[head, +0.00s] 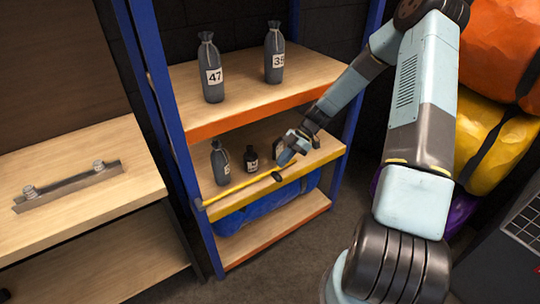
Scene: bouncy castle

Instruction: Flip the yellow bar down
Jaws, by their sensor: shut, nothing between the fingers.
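The yellow bar (238,187) is a thin rod running from the left blue post of the shelf rack to a dark end piece near the middle of the shelf front. It slopes slightly upward to the right in the picture and lies in front of the middle shelf. My gripper (284,160) is shut and empty, just above and beyond the bar's dark right end, at the middle shelf's opening. I cannot tell whether the fingers touch the bar.
The rack's middle shelf holds a grey bottle (220,163) and a small dark bottle (251,158). Bottles marked 47 (212,72) and 35 (274,55) stand on the upper shelf. A blue bag (268,207) lies below. Orange and yellow bags (495,140) are at right.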

